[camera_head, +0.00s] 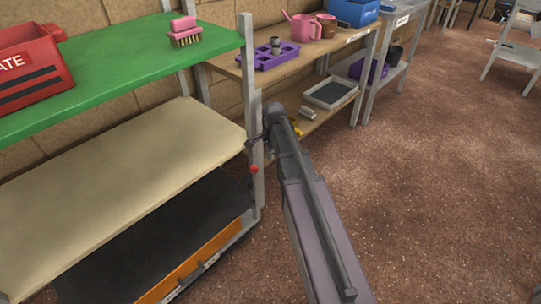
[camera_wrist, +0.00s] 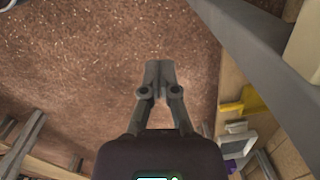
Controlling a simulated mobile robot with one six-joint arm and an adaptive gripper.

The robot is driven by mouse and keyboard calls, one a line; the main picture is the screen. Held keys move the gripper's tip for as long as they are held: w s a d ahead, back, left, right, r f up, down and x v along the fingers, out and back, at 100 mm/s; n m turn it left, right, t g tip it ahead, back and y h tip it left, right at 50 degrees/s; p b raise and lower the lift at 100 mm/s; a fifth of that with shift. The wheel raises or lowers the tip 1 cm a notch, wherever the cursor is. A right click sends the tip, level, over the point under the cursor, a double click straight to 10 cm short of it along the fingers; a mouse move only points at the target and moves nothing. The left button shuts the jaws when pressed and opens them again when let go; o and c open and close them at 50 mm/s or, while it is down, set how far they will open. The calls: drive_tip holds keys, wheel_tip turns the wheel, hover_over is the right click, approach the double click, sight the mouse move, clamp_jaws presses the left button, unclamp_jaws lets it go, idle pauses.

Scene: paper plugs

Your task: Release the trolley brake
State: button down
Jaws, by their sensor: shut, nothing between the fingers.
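The trolley stands at the left of the head view, with a green top shelf (camera_head: 120,82), a cream middle shelf (camera_head: 110,180) and grey posts. A small red knob (camera_head: 254,169), which looks like the brake handle, sits by its front right post (camera_head: 249,110). My gripper (camera_head: 256,142) is beside that post, a little above the knob, partly hidden by my arm. I cannot tell whether it touches anything. In the wrist view my gripper (camera_wrist: 159,75) is shut and empty over the brown floor. A grey post (camera_wrist: 255,50) passes to its right. No red knob shows there.
A red crate (camera_head: 32,68) and a pink brush (camera_head: 185,31) sit on the green shelf. Behind, a wooden bench (camera_head: 335,47) holds a purple tray (camera_head: 268,56) and a pink watering can (camera_head: 303,27). Brown floor (camera_head: 440,170) lies open at right.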

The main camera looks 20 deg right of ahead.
sight(255, 178)
drive_tip(key=shift+s+a+f, duration=0.15)
drive_tip(key=shift+s+a, duration=0.05)
drive_tip(key=shift+a, duration=0.45)
drive_tip(key=shift+s+a+f, duration=0.2)
drive_tip(key=shift+s+a, duration=0.05)
drive_tip(key=shift+a, duration=0.35)
drive_tip(key=shift+s+a+f, duration=0.15)
drive_tip(key=shift+s+a, duration=0.05)
drive_tip(key=shift+a, duration=0.45)
drive_tip(key=shift+a, duration=0.1)
drive_tip(key=shift+s+a+t+h, duration=0.3)
drive_tip(key=shift+s+a+h, duration=0.05)
drive_tip(key=shift+a+h, duration=0.15)
